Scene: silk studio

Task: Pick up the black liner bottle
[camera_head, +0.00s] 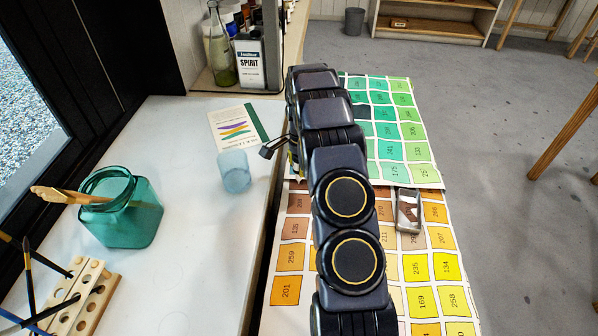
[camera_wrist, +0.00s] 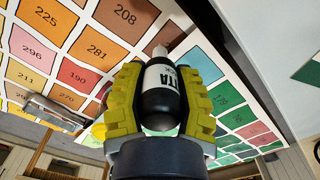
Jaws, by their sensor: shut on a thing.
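The black liner bottle (camera_wrist: 160,106) shows in the wrist view, with a white label and a pale tip pointing up in the picture. My gripper (camera_wrist: 162,82), with yellow-green ribbed fingers, is shut on it, one finger on each side. Part of the label's lettering is hidden by a finger. In the head view my arm covers the bottle and most of the gripper, so I cannot tell there how high the bottle is held.
Colour charts (camera_head: 435,300) lie under the arm, with a small metal object (camera_head: 408,212) on them. On the white table stand a teal jar (camera_head: 125,222), a pale blue cup (camera_head: 235,172), a card (camera_head: 226,128) and a wooden brush rack (camera_head: 95,290). A spirit can (camera_head: 250,65) stands behind.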

